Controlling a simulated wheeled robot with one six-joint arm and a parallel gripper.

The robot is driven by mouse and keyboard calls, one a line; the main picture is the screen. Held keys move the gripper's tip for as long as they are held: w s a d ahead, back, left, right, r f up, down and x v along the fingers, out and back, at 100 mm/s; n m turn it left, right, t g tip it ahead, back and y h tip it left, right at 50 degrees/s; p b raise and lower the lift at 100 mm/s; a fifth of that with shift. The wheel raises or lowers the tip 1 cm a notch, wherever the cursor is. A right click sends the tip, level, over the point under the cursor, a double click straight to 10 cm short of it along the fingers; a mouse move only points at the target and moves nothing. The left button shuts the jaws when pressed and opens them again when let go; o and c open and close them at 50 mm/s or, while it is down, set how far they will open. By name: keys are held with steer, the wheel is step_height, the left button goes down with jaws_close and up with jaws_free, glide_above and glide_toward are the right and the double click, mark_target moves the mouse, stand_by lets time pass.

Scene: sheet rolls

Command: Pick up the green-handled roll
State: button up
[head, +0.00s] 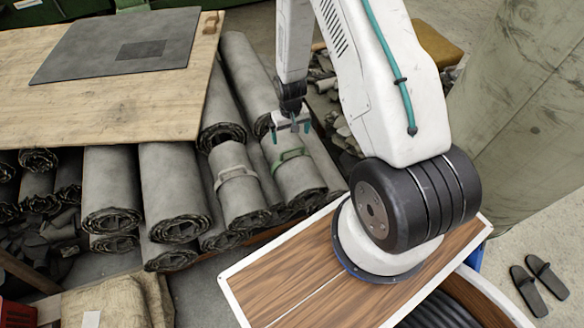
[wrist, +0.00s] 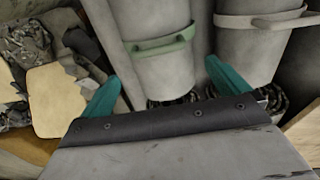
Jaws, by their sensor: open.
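The green-handled roll (head: 297,180) is a grey sheet roll with a pale green strap handle (head: 289,157) around it, lying among other rolls beside the wooden table. In the wrist view the same roll (wrist: 162,70) stands in the upper middle, with its green handle (wrist: 161,45) across it. My gripper (head: 291,130) is open, with teal fingers, just above the roll and a little beyond the handle in the head view. In the wrist view my gripper (wrist: 158,85) has one finger on each side of the roll's picture area, and nothing is between them. Whether the fingers touch anything cannot be told.
A roll with a whitish handle (head: 237,176) lies directly left of the green-handled one. More grey rolls (head: 172,194) lie further left, under and beside the wooden table (head: 100,95). A large pale column (head: 525,95) stands at right. Scraps (head: 325,85) are heaped behind my arm.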

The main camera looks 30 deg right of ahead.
mark_target(292, 150)
steer(key=f, duration=1)
steer(key=shift+s+d+f, duration=0.1)
steer(key=shift+s+d, duration=0.1)
steer(key=c, duration=0.8)
steer(key=shift+w, duration=0.15)
steer(key=shift+c, duration=1.3)
